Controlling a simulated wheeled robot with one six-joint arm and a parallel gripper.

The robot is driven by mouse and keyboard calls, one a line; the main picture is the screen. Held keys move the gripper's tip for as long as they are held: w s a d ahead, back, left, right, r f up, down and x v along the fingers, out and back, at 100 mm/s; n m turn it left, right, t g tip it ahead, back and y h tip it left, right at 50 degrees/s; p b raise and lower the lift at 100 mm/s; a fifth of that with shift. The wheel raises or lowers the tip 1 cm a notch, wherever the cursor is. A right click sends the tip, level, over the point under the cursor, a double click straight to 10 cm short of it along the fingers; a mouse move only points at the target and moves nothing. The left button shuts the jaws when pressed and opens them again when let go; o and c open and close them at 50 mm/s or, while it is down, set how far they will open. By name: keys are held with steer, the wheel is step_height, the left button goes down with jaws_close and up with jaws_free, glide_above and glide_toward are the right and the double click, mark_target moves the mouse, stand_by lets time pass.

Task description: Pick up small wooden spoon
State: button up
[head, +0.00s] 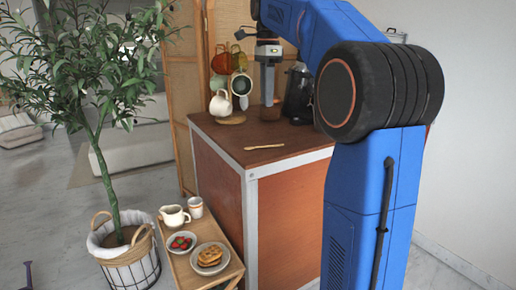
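The small wooden spoon (264,147) lies flat on the brown top of the coffee cart (224,135), near its front edge. It is thin and pale, with its length running roughly left to right. My gripper (268,100) points down from the end of my blue arm, above and behind the spoon in the picture. It is apart from the spoon and small in view. I cannot tell whether its fingers are open or shut.
A mug rack with several mugs (220,104) stands at the cart's back left. A dark kettle-like item (297,95) stands further right. A low wooden table (191,277) with a plate of cookies (210,257) and a potted tree (109,190) are at left. The cart top around the spoon is clear.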

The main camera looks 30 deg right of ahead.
glide_above(266, 146)
step_height(266, 146, down, 10)
steer(key=shift+w+d+r, duration=0.1)
steer(key=shift+r, duration=0.15)
steer(key=shift+d+f, duration=0.15)
steer(key=shift+f, duration=1.15)
steer(key=shift+d+f, duration=0.1)
steer(key=shift+f, duration=1.15)
jaws_close()
